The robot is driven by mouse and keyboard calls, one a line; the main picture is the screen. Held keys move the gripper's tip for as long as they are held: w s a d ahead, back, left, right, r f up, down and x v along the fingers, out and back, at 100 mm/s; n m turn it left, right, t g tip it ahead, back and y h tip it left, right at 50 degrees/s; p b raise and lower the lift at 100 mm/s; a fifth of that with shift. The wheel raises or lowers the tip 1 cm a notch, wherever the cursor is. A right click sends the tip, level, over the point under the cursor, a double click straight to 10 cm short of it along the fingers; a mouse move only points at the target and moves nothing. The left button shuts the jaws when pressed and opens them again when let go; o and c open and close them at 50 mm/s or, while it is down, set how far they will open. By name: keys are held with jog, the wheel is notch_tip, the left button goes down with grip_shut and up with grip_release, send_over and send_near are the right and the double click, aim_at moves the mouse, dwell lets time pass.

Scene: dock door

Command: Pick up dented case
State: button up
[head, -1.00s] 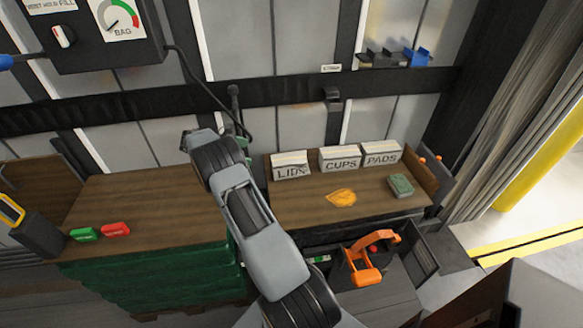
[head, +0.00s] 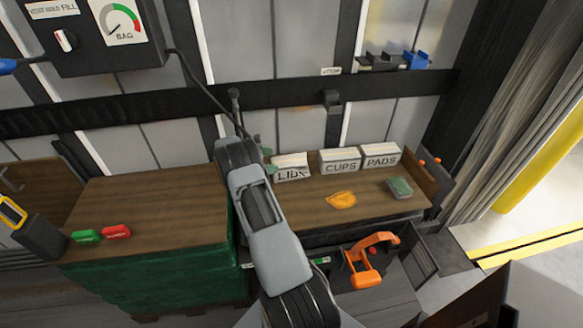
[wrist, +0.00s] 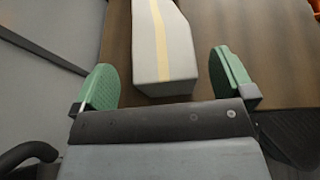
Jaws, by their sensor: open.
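Three white cases stand in a row on the right wooden bench top, labelled LIDS (head: 291,167), CUPS (head: 340,162) and PADS (head: 382,156). In the wrist view a white case (wrist: 163,50) with a tan tape strip has an uneven, slanted corner. It looks like the LIDS case, the one closest to my gripper. My gripper (wrist: 166,70) is open, with one green finger on each side of this case's near end. In the head view my arm hides most of the gripper, just left of the LIDS case.
An orange flat item (head: 341,200) and a small green box (head: 400,187) lie on the same bench. A dark rail (head: 290,92) runs along the wall behind. A left bench (head: 150,205) holds green and red items. An orange-handled tool (head: 370,262) stands in front.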

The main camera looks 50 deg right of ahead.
aim_at(283, 161)
jog(key=p+x, duration=0.1)
jog(key=x, duration=0.3)
jog(key=shift+s+d+f, duration=0.1)
jog(key=shift+s+d, duration=0.15)
jog(key=shift+s, duration=0.1)
jog(key=shift+c, duration=0.5)
jog(key=c, duration=1.2)
jog(key=shift+c, duration=0.5)
